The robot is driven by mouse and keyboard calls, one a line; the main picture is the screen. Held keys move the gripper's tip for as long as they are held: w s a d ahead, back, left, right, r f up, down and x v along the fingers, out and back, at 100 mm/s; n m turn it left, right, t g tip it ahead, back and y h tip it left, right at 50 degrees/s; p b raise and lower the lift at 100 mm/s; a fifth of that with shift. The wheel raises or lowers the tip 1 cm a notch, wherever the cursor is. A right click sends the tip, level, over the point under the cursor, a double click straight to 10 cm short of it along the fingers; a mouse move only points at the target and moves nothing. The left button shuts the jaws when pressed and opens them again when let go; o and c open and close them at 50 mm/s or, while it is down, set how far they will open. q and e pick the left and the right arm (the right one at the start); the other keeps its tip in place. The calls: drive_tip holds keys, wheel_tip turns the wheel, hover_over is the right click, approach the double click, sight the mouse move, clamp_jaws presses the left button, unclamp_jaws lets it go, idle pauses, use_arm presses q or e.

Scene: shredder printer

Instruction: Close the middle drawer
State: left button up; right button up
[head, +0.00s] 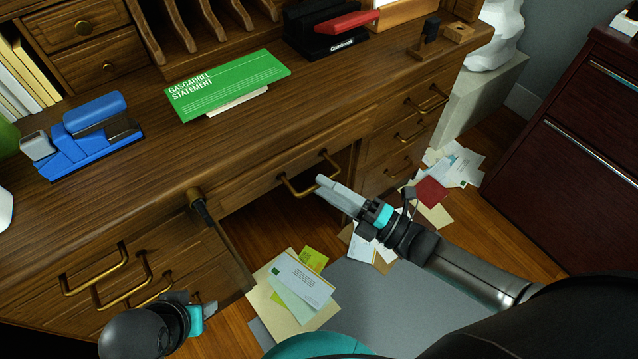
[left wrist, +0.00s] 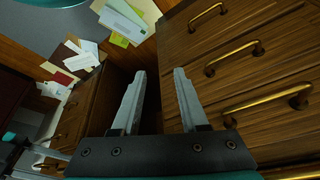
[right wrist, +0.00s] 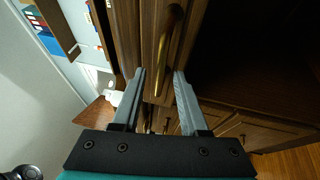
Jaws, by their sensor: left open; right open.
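The middle drawer (head: 262,192) is the wide wooden one under the desk's centre, with a brass handle (head: 310,180). I cannot tell whether its front is flush with the desk. My right gripper (head: 322,184) has its fingertips close to the right end of that handle. In the right wrist view, the right gripper (right wrist: 159,78) is open and the brass handle (right wrist: 168,45) is just beyond the fingertips. My left gripper (head: 208,305) is low beside the left drawer stack. In the left wrist view it (left wrist: 157,75) is open and empty, with brass-handled drawers to the right.
A green booklet (head: 228,85), a blue stapler-like device (head: 90,130) and a black holder with a red top (head: 335,30) are on the desk top. Papers (head: 300,285) lie on the floor. A dark red cabinet (head: 570,150) stands right. The knee space under the drawer is open.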

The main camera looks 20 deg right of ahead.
drive_tip(key=shift+x, duration=1.1)
clamp_jaws()
idle(0.7)
